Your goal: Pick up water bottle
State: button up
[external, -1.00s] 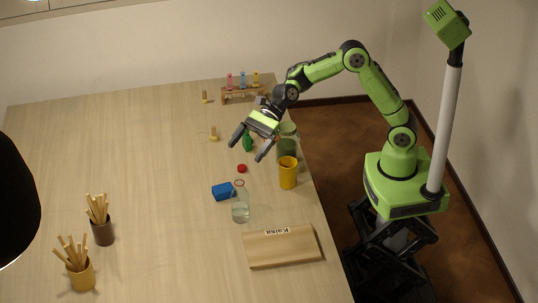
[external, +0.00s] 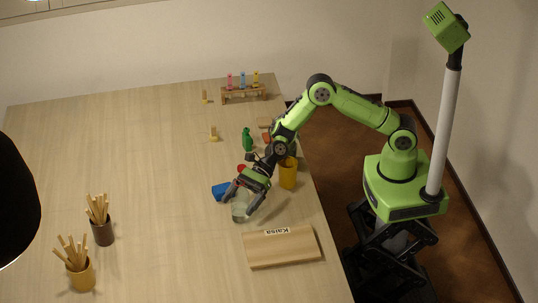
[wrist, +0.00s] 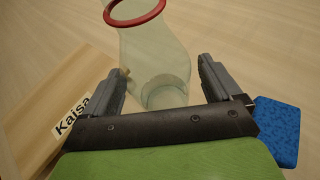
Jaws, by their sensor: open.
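The water bottle appears to be the clear, see-through bottle (external: 239,213) on the table, with a red ring at its mouth. In the wrist view the bottle (wrist: 155,55) stands ahead of and between my two fingers, its red rim at the top of the picture. My gripper (external: 240,204) is open and comes down over the bottle from the upper right, hiding its upper part in the external view. In the wrist view the fingers of my gripper (wrist: 163,80) are apart, one to each side of the bottle's lower part. I cannot tell whether either finger touches it.
A blue block (external: 221,190) lies close beside the bottle. A wooden board marked "Kaisa" (external: 282,250) lies in front. A yellow cup (external: 288,174), a red cap (external: 241,168) and a green bottle (external: 247,140) are behind. The table's left middle is clear.

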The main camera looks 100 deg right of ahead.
jog(key=shift+w+a, duration=0.1)
jog(key=shift+c, duration=0.6)
jog(key=c, duration=0.9)
jog(key=shift+c, duration=0.9)
jog(key=shift+r, duration=0.1)
